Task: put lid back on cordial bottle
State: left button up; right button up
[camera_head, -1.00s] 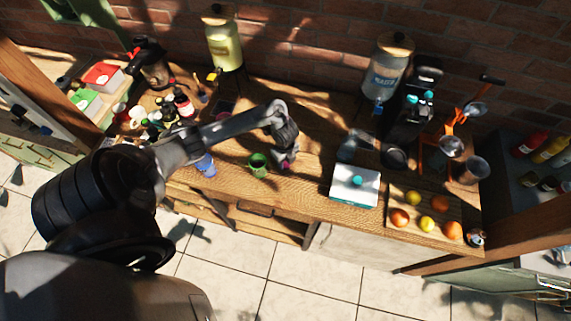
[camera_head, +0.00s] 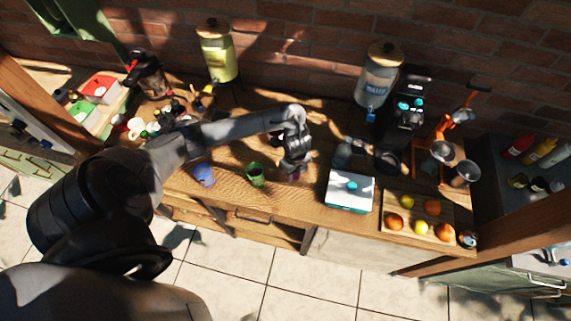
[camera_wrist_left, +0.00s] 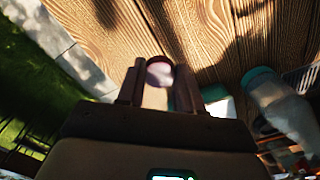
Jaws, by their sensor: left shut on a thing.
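My left gripper (camera_head: 295,171) is above the wooden table, right of the green cup. In the left wrist view its two fingers (camera_wrist_left: 159,84) are shut on a small round lid (camera_wrist_left: 159,73), pinkish with a dark red rim. The lid is small and blurred in the head view. A clear bottle with a teal top (camera_head: 342,155) stands to the right of the gripper; it also shows in the left wrist view (camera_wrist_left: 280,106). Dark bottles (camera_head: 178,108) stand at the left back, partly behind my arm. I cannot tell which bottle is the cordial one. My right gripper is not in view.
A blue cup (camera_head: 204,176) and a green cup (camera_head: 255,174) stand left of the gripper. A white box with a teal knob (camera_head: 349,193) and a fruit board (camera_head: 447,209) are to the right. Two drink dispensers (camera_head: 217,58) (camera_head: 380,80) stand along the wall.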

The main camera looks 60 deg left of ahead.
pick_arm(q)
jog(key=shift+w+d+r+p, duration=0.1)
jog(key=shift+d+r+p, duration=0.25)
jog(key=shift+d, duration=0.4)
jog(key=shift+w+d+r+p, duration=0.1)
jog(key=shift+w+d+r, duration=0.05)
jog(key=shift+d+r, duration=0.45)
jog(key=shift+w+d+r+p, duration=0.1)
jog(key=shift+d+r+p, duration=0.2)
jog(key=shift+d, duration=0.55)
